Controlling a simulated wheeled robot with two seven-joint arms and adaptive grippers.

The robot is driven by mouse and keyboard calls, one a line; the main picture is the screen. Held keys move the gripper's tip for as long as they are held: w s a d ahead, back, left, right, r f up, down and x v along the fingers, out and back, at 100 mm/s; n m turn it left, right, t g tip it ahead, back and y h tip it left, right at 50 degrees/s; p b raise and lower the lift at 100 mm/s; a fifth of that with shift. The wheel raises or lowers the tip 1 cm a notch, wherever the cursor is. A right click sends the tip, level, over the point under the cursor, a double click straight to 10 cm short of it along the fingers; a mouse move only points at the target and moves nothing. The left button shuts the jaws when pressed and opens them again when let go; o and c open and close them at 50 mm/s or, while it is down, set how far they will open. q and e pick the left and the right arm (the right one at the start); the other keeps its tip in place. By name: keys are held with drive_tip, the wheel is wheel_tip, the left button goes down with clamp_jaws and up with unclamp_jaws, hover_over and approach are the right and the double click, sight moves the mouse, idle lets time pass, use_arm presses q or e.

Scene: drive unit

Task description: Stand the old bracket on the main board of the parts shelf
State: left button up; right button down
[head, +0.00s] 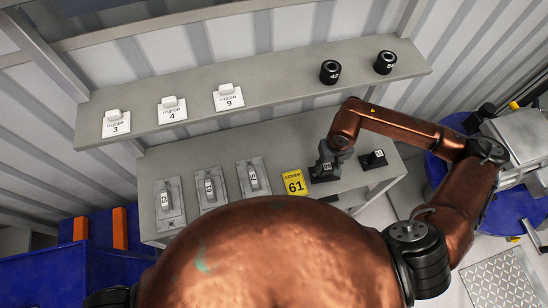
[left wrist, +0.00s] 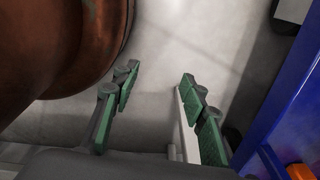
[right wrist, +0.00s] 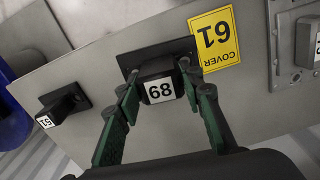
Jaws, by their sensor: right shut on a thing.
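My right gripper (head: 326,158) is shut on a black bracket (right wrist: 158,84) with a white label that looks like 68 in the right wrist view. The bracket's dark base plate is at the main board (head: 235,152) of the parts shelf, beside the yellow COVER 61 card (head: 294,183). It looks upright; whether the plate fully touches the board I cannot tell. A second black bracket (head: 373,159) stands on the board to the right, apart from it. My left gripper (left wrist: 157,82) is open and empty in the left wrist view, over pale floor.
Several grey switch units (head: 210,187) stand on the board left of the card. The upper shelf (head: 270,88) carries numbered white cards and two black rings (head: 330,72). Blue bins (head: 80,262) stand at lower left. A blue drum (head: 455,150) is at right.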

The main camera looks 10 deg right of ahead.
drive_tip(key=shift+s+d+r+n+b, duration=0.3)
drive_tip(key=shift+s+d+r+b, duration=0.45)
drive_tip(key=shift+s+d+r, duration=1.2)
drive_tip(key=shift+s+d+r+n+b, duration=0.55)
drive_tip(key=shift+d+r, duration=0.7)
drive_tip(key=shift+d, duration=1.65)
drive_tip(key=shift+m, duration=0.25)
drive_tip(key=w+a+f, duration=0.1)
drive_tip(key=w+a, duration=0.1)
drive_tip(key=w+a+f, duration=0.1)
drive_tip(key=w+a, duration=0.1)
drive_tip(key=w+a+f, duration=0.2)
drive_tip(key=a, duration=0.1)
drive_tip(key=shift+w, duration=0.15)
drive_tip(key=w+a+f, duration=0.1)
drive_tip(key=f, duration=0.2)
drive_tip(key=w+a+f+p, duration=0.1)
drive_tip(key=f, duration=0.2)
drive_tip(key=w+a+f, duration=0.1)
drive_tip(key=f, duration=0.1)
drive_tip(key=shift+f, duration=0.4)
use_arm(q)
drive_tip(key=shift+s+a+f, duration=0.25)
drive_tip(key=shift+s+f, duration=0.7)
drive_tip(key=shift+f, duration=0.05)
use_arm(e)
drive_tip(key=shift+w, duration=0.1)
